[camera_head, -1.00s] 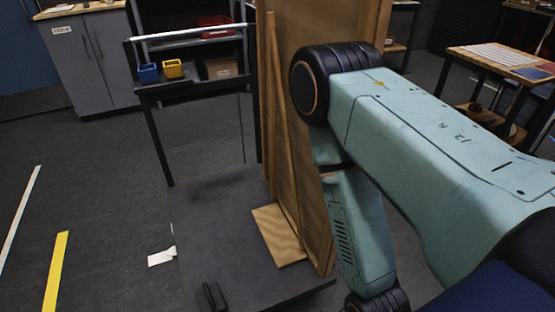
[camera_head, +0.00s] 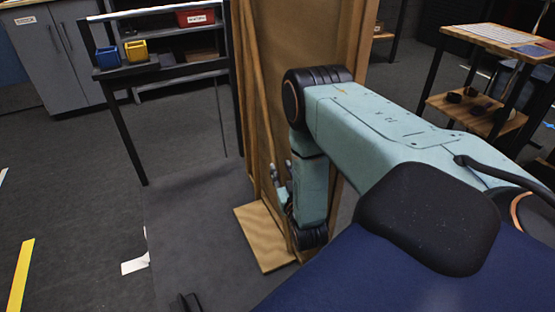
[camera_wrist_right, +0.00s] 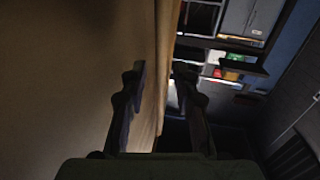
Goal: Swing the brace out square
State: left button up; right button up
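A tall wooden panel (camera_head: 292,60) stands upright on the grey platform. A narrow, slightly slanted wooden strip (camera_head: 252,110), which looks to be the brace, runs along its left side, close to the panel. A flat wooden board (camera_head: 262,240) lies at its foot. My right gripper (camera_head: 281,174) is low beside the panel, above the board. In the right wrist view its fingers (camera_wrist_right: 160,72) are apart, with a wooden edge (camera_wrist_right: 165,45) showing between them. I cannot tell whether they touch it. My left gripper is not in view.
A black-framed rack (camera_head: 165,70) with blue and yellow bins stands behind, left of the panel. The grey platform (camera_head: 200,235) is mostly bare left of the board. A small dark object (camera_head: 190,302) sits at the bottom edge. A wooden table (camera_head: 495,42) stands back right.

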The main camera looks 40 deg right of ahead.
aim_at(273, 152)
jog(key=b+x, duration=0.1)
jog(key=x, duration=0.2)
jog(key=b+x, duration=0.1)
jog(key=x, duration=0.3)
jog(key=shift+w+r, duration=0.25)
jog(key=shift+w, duration=0.05)
jog(key=shift+w+d+r+b, duration=0.1)
jog(key=shift+w+r+b, duration=0.05)
jog(key=shift+w+b, duration=0.15)
jog(key=shift+c, duration=0.4)
grip_shut()
